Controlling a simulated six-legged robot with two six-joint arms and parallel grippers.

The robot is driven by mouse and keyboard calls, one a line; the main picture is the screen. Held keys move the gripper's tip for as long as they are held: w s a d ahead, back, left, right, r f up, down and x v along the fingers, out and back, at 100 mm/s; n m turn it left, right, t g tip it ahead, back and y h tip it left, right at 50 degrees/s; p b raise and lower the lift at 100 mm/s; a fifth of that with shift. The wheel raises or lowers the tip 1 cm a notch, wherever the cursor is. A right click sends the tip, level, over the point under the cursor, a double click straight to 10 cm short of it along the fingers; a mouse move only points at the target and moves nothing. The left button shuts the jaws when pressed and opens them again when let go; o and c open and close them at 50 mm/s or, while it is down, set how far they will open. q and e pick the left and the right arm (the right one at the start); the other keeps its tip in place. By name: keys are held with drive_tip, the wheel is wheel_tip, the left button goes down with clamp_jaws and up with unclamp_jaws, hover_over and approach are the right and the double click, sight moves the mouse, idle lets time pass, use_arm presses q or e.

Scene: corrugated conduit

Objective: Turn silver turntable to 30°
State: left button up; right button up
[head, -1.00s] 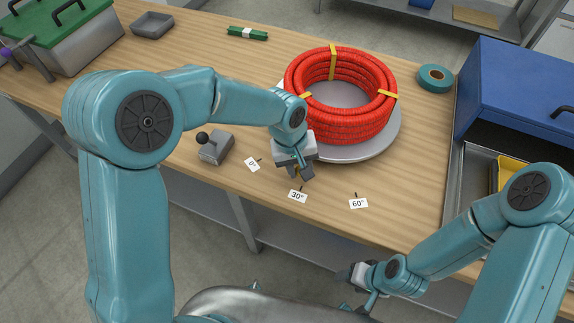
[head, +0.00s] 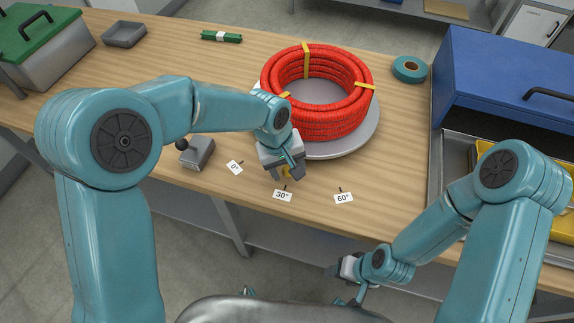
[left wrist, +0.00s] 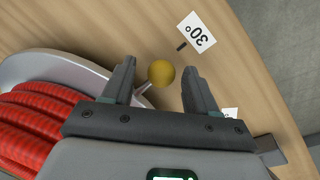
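The silver turntable (head: 350,143) is a round grey disc on the wooden bench, carrying a coil of red corrugated conduit (head: 325,125) with yellow ties. In the left wrist view its rim (left wrist: 60,68) has a thin rod ending in a yellow knob (left wrist: 161,73). The knob is close to the tick by the 30° label (left wrist: 197,34), and the rod points roughly toward it. My left gripper (head: 288,174) is at the turntable's near edge. Its fingers stand apart on either side of the knob, with visible gaps. My right gripper (head: 338,268) is in front of the bench; its fingers are unclear.
The 0° label (head: 235,167) and 60° label (head: 343,198) lie on the bench. A grey block with a black ball lever (head: 197,153) stands left. Teal tape (head: 409,68) and a blue toolbox (head: 510,85) are right. The bench front has some free room.

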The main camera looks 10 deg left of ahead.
use_arm(q)
drive_tip(key=shift+a+r, duration=0.1)
drive_tip(key=shift+r, duration=0.05)
wheel_tip(320, 180, up, 16)
drive_tip(key=s+a, duration=0.1)
drive_tip(key=a, duration=0.1)
drive_tip(key=shift+a, duration=0.35)
drive_tip(key=shift+s+f, duration=0.2)
